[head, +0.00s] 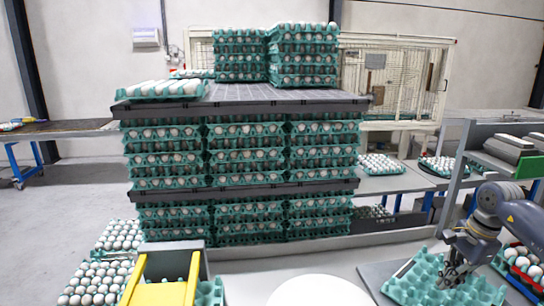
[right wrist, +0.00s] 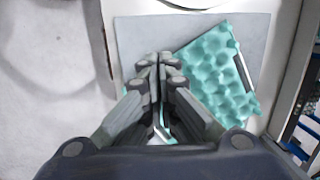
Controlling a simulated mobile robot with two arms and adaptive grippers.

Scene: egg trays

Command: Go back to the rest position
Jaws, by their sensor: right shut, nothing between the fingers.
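My right gripper (head: 453,278) is at the lower right of the head view, over the near part of an empty teal egg tray (head: 425,268). In the right wrist view its fingers (right wrist: 160,62) are closed together with nothing between them. The tray (right wrist: 215,62) lies tilted on a grey sheet there, beside and partly behind the fingers. A thin dark strip (right wrist: 243,72) lies along one side of the tray. My left gripper is not in view.
A tall stack of filled egg trays (head: 247,135) with dark pallet layers (head: 250,106) stands in the middle. A filled tray (head: 525,265) lies right of my right gripper. A grey shelf frame (head: 460,165) rises behind it. A yellow part (head: 160,290) is at lower left.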

